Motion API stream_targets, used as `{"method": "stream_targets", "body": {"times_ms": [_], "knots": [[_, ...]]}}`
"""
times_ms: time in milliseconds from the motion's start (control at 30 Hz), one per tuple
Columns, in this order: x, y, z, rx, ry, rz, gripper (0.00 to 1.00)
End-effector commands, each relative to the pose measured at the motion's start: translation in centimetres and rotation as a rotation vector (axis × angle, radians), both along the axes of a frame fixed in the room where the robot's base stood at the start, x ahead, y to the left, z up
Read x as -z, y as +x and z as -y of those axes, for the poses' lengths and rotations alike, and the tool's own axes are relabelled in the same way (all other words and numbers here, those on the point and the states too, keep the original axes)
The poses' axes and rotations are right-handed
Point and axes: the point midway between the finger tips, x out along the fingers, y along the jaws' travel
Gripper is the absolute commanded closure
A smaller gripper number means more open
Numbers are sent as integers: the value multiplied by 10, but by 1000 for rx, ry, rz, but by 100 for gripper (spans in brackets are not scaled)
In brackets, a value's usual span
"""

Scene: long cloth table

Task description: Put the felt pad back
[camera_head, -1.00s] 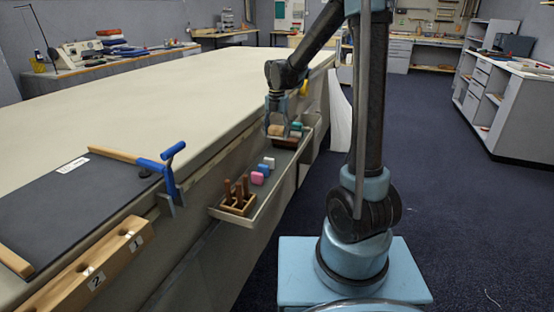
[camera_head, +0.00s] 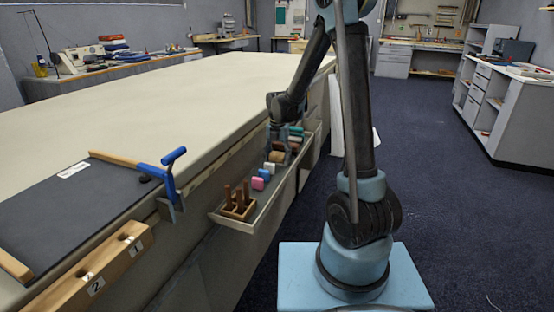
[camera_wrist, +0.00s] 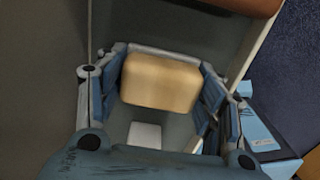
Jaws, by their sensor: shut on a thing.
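The tan block (camera_wrist: 160,82), which I take to be the felt pad, sits between my gripper's fingers (camera_wrist: 160,88) in the wrist view. My gripper is shut on its sides. In the head view the tan block (camera_head: 276,157) hangs low at the end of my gripper (camera_head: 279,150), over or in the long grey tray (camera_head: 274,193) on the table's side. Whether it touches the tray floor I cannot tell. A white block (camera_wrist: 145,134) lies just beside it, towards the near end of the tray.
Blue (camera_head: 264,173) and pink (camera_head: 258,183) blocks lie nearer in the tray, before a wooden holder (camera_head: 238,208) with upright pegs. Brown (camera_head: 294,147) and teal (camera_head: 296,131) things lie farther along. The tray wall and table side (camera_head: 215,172) are close by.

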Motion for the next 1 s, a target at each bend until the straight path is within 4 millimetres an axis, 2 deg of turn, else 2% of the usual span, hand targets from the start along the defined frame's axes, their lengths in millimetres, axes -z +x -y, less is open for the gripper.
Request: {"method": "stream_targets", "body": {"times_ms": [233, 267, 333, 367, 767, 1000], "knots": [[1, 0, 0, 0, 0, 0, 64], [2, 0, 0, 0, 0, 0, 36], [1, 0, 0, 0, 0, 0, 20], [1, 0, 0, 0, 0, 0, 18], [-1, 0, 0, 0, 0, 0, 18], [-25, 0, 0, 0, 0, 0, 18]]}}
